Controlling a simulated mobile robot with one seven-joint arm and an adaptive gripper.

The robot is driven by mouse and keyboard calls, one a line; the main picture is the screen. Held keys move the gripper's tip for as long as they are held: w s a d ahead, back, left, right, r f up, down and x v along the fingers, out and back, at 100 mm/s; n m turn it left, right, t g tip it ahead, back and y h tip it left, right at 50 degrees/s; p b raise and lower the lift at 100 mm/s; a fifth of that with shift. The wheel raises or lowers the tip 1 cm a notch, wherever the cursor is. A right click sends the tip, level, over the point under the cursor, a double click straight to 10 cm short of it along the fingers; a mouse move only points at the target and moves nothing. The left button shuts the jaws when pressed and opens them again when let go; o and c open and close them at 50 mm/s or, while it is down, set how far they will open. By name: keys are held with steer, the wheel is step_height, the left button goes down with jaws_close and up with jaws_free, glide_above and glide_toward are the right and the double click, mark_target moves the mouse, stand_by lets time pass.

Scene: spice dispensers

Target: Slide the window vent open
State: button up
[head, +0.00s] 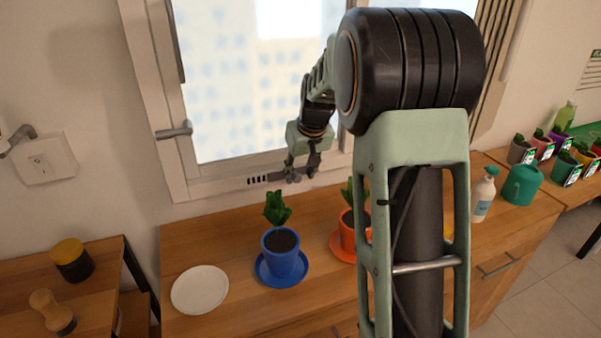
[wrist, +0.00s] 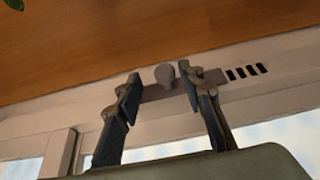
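The window vent (head: 258,180) is a narrow strip on the lower window frame. In the wrist view its grey slider plate (wrist: 212,76) carries a round knob (wrist: 166,75), with several dark slots (wrist: 246,71) exposed to the right of the plate. My gripper (head: 302,175) is at the bottom of the window, by the vent. In the wrist view my gripper (wrist: 161,82) is open, with one finger on each side of the knob and a visible gap to both. The knob's depth between the fingertips is hard to judge.
Below the window, a wooden counter (head: 225,243) holds a white plate (head: 200,289), a blue potted plant (head: 281,256) and an orange pot (head: 349,234), partly behind my arm. A soap bottle (head: 483,195) and green watering can (head: 522,184) stand right. A window handle (head: 174,131) juts out at left.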

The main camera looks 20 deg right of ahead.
steer(key=v, duration=1.2)
